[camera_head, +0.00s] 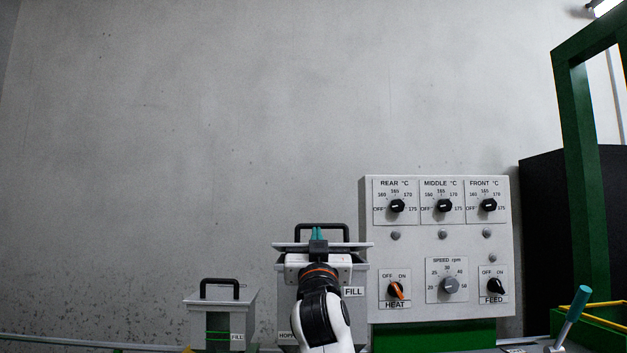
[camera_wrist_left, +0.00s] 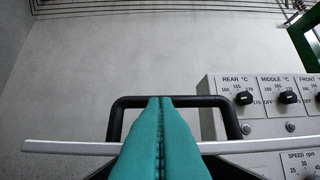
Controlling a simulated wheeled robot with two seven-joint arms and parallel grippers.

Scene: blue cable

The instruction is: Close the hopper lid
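The hopper (camera_head: 345,305) is a grey box with a FILL label, partly hidden by my left arm. Its lid (camera_head: 360,246) shows edge-on as a thin grey plate across the top and looks about level; I cannot tell whether it is fully seated. A black handle (camera_head: 335,226) stands on the lid. My left gripper (camera_head: 318,233) has its teal fingers pressed together in front of the handle. In the left wrist view the fingertips (camera_wrist_left: 160,98) overlap the handle bar (camera_wrist_left: 132,102); contact is unclear. The lid edge (camera_wrist_left: 70,148) crosses behind the fingers. My right gripper is not in view.
A control panel (camera_head: 420,245) with knobs stands just right of the hopper. A smaller grey box (camera_head: 205,308) with a black handle and a FILL label stands to the left. A teal-gripped lever (camera_head: 574,312) and green frame (camera_head: 580,150) are at the right.

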